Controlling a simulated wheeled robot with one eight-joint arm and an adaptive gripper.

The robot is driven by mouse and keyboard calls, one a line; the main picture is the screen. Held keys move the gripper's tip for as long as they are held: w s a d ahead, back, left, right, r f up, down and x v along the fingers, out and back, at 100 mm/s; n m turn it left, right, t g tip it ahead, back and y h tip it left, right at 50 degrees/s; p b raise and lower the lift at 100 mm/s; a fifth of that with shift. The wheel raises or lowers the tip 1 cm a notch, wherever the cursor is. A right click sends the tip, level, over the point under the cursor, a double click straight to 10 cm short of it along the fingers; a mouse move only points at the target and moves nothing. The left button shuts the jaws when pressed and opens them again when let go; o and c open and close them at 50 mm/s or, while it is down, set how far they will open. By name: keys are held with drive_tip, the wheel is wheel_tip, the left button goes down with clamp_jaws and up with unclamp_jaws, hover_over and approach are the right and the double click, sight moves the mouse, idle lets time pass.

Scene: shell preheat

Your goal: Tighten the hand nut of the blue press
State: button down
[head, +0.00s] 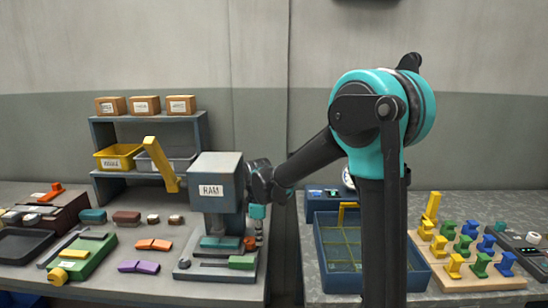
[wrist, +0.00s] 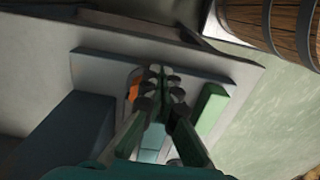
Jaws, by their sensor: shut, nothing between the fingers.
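The blue-grey press (head: 216,205), labelled RAM, stands on a pale base plate with a yellow lever (head: 161,165) raised at its upper left. A small orange part (head: 250,243), possibly the hand nut, sits low at the press's right side. It also shows in the wrist view (wrist: 134,86), partly hidden by my fingers. My gripper (wrist: 163,80) points down over the base plate, shut and empty, just beside the orange part. In the head view my gripper (head: 258,237) is small beside the press; I cannot tell whether it touches the orange part.
A green block (head: 242,262) lies on the base plate close to my fingers. A blue tray (head: 333,287) and a wooden board (head: 475,279) with coloured pieces stand on the right table. A shelf (head: 105,133) with bins is behind left. A gap separates the tables.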

drive_tip(key=shift+s+a, duration=0.1)
drive_tip(key=shift+s, duration=0.1)
idle(0.4)
drive_tip(key=shift+s, duration=0.1)
drive_tip(key=shift+s+d, duration=0.1)
drive_tip(key=shift+d, duration=0.25)
drive_tip(key=shift+r, duration=3)
drive_tip(key=shift+d, duration=0.1)
